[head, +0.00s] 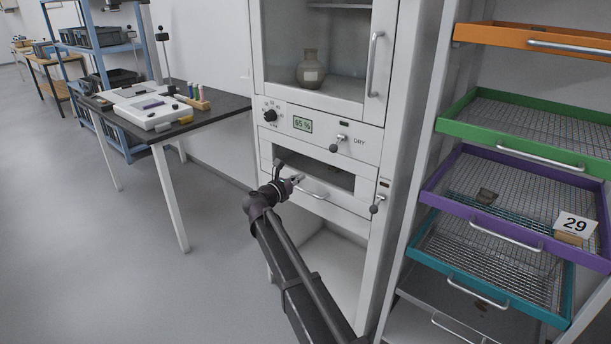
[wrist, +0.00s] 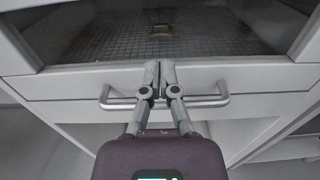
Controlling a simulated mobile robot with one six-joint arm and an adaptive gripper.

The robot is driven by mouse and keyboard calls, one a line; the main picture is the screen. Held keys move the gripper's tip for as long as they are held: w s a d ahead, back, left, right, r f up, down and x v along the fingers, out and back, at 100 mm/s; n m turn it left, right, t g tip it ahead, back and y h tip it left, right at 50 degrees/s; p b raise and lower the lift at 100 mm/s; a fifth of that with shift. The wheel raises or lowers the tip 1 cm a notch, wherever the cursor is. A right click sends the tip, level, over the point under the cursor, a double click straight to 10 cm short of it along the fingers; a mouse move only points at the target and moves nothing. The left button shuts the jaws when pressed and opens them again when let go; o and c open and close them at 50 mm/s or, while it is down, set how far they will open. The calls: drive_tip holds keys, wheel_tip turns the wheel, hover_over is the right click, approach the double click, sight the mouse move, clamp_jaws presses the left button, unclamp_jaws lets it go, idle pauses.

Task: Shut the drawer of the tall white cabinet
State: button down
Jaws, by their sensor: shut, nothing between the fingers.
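The tall white cabinet (head: 330,118) stands in the middle of the head view. Its drawer (head: 335,209) is below the control panel, with a dark gap above its front. The drawer front shows close up in the wrist view (wrist: 75,83), with a mesh floor behind its top edge. How far the drawer stands out is hard to tell. Its bar handle (wrist: 217,100) runs across the front. My gripper (head: 297,180) is shut and empty at the drawer front. In the wrist view its fingertips (wrist: 160,72) overlap the front above the handle; contact cannot be told.
A small brown piece (wrist: 160,32) lies on the mesh inside. A latch knob (head: 377,205) is at the drawer's right. A rack with coloured trays (head: 500,235) stands close on the right. A dark table (head: 215,108) is on the left, with open floor before it.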

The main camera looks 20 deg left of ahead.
drive_tip(key=v, duration=1)
drive_tip(key=shift+w+a, duration=0.1)
idle(0.3)
